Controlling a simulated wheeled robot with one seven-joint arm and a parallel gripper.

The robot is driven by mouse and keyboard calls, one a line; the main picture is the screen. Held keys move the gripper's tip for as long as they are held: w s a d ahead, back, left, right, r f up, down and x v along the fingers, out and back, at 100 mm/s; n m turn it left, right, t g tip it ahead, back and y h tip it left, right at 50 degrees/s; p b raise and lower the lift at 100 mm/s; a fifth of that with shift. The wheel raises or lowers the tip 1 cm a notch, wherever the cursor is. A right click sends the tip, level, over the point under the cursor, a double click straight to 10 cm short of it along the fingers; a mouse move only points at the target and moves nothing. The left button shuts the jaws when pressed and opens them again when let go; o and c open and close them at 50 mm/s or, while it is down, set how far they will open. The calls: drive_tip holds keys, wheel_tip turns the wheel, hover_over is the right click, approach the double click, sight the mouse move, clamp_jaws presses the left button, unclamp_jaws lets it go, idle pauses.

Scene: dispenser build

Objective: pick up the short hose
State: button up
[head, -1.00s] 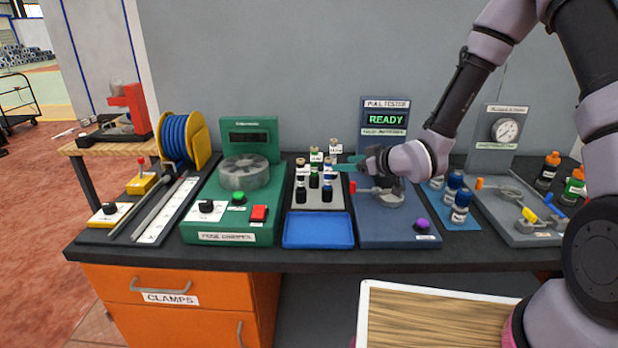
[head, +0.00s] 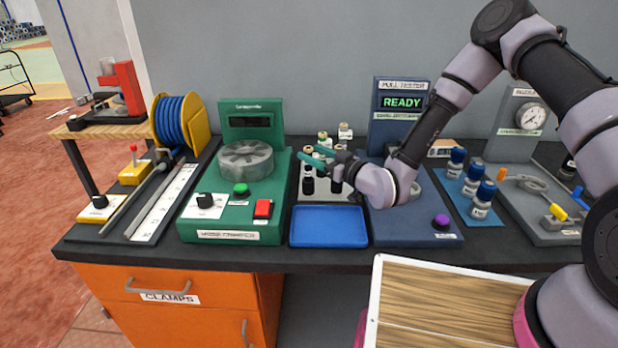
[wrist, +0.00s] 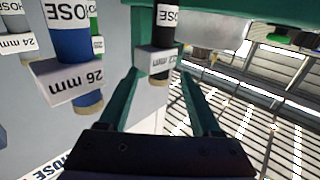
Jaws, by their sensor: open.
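My gripper (head: 314,158) reaches in from the right over the rack (head: 345,197) of short labelled hose pieces, its teal fingers apart. In the wrist view my gripper (wrist: 162,78) straddles a black piece marked HOSE (wrist: 167,25) with a white size tag; its fingers are on either side and a gap shows. A blue piece tagged 26 mm (wrist: 70,38) stands to the left, with a 24 mm tag (wrist: 15,42) beyond. In the head view a black piece (head: 308,183) stands at the rack's front left. Which piece is the short hose, I cannot tell.
An empty blue tray (head: 328,228) lies in front of the rack. The green machine (head: 215,220) stands close on the left, the pull tester (head: 415,225) close on the right. Blue-capped bottles (head: 472,178) stand farther right. A blue hose reel (head: 178,122) is at the left.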

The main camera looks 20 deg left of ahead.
drive_tip(key=shift+x, duration=2.7)
clamp_jaws()
